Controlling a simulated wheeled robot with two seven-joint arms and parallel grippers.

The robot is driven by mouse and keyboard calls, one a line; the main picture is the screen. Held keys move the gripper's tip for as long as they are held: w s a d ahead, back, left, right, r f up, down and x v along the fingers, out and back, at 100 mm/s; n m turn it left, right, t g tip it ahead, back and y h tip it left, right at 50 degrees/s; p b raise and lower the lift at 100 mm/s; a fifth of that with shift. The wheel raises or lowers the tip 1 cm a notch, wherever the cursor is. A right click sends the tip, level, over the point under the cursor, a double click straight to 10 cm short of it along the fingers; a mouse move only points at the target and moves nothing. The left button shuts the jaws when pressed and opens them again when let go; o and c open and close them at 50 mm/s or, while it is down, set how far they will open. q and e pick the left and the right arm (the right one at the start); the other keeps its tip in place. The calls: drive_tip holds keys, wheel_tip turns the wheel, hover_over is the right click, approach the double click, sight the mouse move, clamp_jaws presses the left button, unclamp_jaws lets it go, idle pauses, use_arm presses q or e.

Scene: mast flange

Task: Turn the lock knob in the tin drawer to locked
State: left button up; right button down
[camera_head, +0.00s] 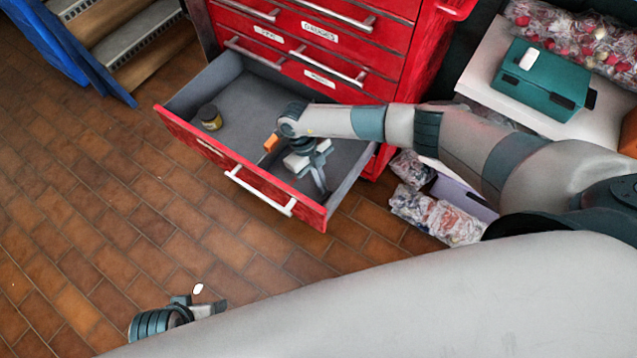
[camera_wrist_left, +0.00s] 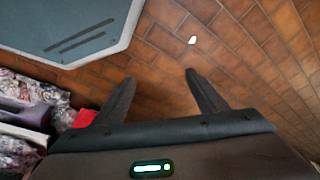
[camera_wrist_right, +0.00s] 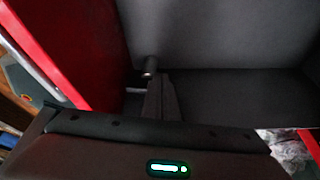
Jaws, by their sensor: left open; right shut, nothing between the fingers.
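The open drawer (camera_head: 180,124) of the red cabinet has a grey inside and a silver front handle. My right gripper (camera_head: 322,188) reaches down into its right part near the front wall, its fingers shut and empty. In the right wrist view, a small dark cylinder with a pale end (camera_wrist_right: 149,68) is just beyond the closed fingertips (camera_wrist_right: 158,80). It may be the lock knob; its setting is unreadable, and I cannot tell whether the fingers touch it. My left gripper (camera_head: 208,302) is open and empty over the floor, away from the drawer; its spread fingers show in the left wrist view (camera_wrist_left: 160,88).
A dark jar with a yellowish label (camera_head: 211,117) stands in the drawer's left part. An orange piece (camera_head: 270,143) shows near my right wrist. Closed drawers rise behind. A teal box (camera_head: 540,80) and bagged items (camera_head: 440,215) are right.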

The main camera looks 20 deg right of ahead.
use_arm(q)
drive_tip(key=s+p+x, duration=0.1)
drive_tip(key=p+x, duration=0.2)
drive_tip(key=x, duration=0.8)
drive_tip(key=shift+s+a+f+p, duration=0.25)
drive_tip(key=shift+s+a+p, duration=0.05)
drive_tip(key=shift+s+p, duration=0.1)
use_arm(e)
drive_tip(key=shift+s+d+m+y, duration=0.15)
drive_tip(key=shift+d+m+y, duration=0.25)
drive_tip(key=shift+m, duration=0.75)
drive_tip(key=shift+s+d+m+y, duration=0.25)
drive_tip(key=shift+m+y, duration=0.2)
drive_tip(key=shift+m, duration=0.75)
drive_tip(key=shift+s+d+m+y, duration=0.1)
drive_tip(key=shift+d+m+y, duration=0.3)
drive_tip(key=shift+m, duration=0.75)
drive_tip(key=shift+w, duration=0.1)
